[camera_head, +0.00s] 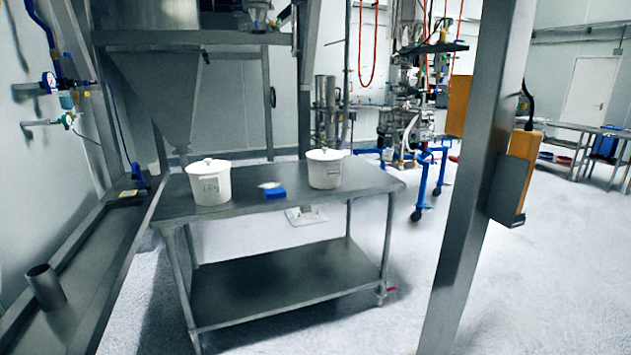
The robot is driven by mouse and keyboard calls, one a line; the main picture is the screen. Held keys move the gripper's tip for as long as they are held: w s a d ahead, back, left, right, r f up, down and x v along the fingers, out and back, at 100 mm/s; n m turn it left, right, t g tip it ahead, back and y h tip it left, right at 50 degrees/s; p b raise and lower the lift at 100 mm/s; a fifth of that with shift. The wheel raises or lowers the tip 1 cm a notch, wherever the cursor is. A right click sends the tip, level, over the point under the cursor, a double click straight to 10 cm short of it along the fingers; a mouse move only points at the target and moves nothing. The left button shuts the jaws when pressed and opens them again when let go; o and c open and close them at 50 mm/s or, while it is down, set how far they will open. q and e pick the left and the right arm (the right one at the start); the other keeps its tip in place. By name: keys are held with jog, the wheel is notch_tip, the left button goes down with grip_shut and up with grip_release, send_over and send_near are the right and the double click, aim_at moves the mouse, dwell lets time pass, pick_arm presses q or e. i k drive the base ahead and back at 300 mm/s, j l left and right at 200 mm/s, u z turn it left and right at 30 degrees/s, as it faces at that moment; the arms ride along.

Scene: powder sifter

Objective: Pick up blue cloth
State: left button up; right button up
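A small blue item (275,194), which looks like the blue cloth, lies on the top of the steel table (235,200). It sits between two white lidded buckets, the left bucket (209,183) and the right bucket (325,169). A small whitish patch (268,185) lies at its back edge; I cannot tell what it is. Neither of my grippers shows in the head view.
A steel post (478,170) with an orange box (515,170) stands at the right, in front of the table's right side. A hopper (160,90) hangs behind the table's left end. A steel ledge (90,260) runs along the left. Open floor (560,270) lies at right.

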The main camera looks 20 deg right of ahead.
aim_at(277, 192)
jog(key=i+l, duration=0.15)
jog(key=i, duration=0.45)
jog(key=i+l, duration=0.1)
jog(key=i, duration=0.5)
jog(key=i+l, duration=0.15)
jog(key=i, duration=0.4)
